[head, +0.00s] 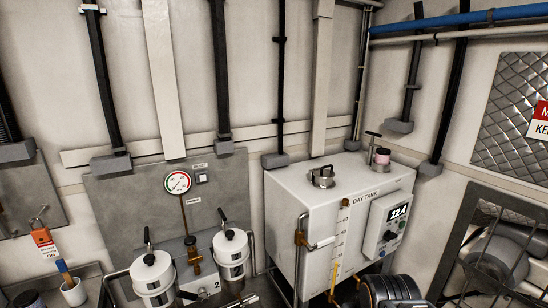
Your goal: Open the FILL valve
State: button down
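The white day tank (318,205), labelled DAY TANK, stands against the back wall right of centre. No label reading FILL can be made out, so I cannot tell for sure which valve it is. A brass valve with a grey lever (322,243) is on the tank's left front. A yellow handle (334,281) shows low on the tank front. A T-shaped handle (373,134) stands on the tank top beside a pink-banded fitting. A brass valve (193,257) sits below the pressure gauge on the grey panel. My gripper is not in view.
Two white canisters (230,254) with black handles stand before the grey panel (120,215). A dark ribbed cylinder (392,290) covers the tank's lower right front. A display box (388,222) is on the tank. A caged fan (495,262) is at right, a white mug (74,292) at lower left.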

aim_at(324, 242)
jog(key=u, duration=1.55)
jog(key=k, duration=0.6)
jog(key=z, duration=1.2)
jog(key=i, duration=0.35)
jog(key=u, duration=0.35)
